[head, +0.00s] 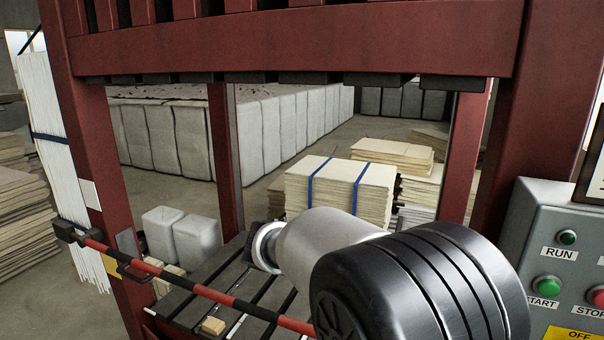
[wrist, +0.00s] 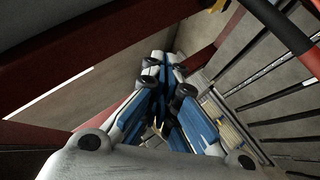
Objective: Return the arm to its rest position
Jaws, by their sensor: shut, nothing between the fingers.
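My arm shows in the head view as a thick black and grey link that reaches forward over the slatted bed of a red press frame (head: 300,45). The arm's far end hides my gripper in that view. In the wrist view my gripper (wrist: 165,75) has its blue and grey fingers drawn together, shut and empty. No cloth shows between or near the fingers.
A red and black striped bar (head: 190,284) crosses in front of the slatted bed (head: 185,300). A small wooden block (head: 213,326) lies on the bed. A grey control box (head: 560,250) stands at the right. Strapped stacks (head: 340,188) lie behind the press.

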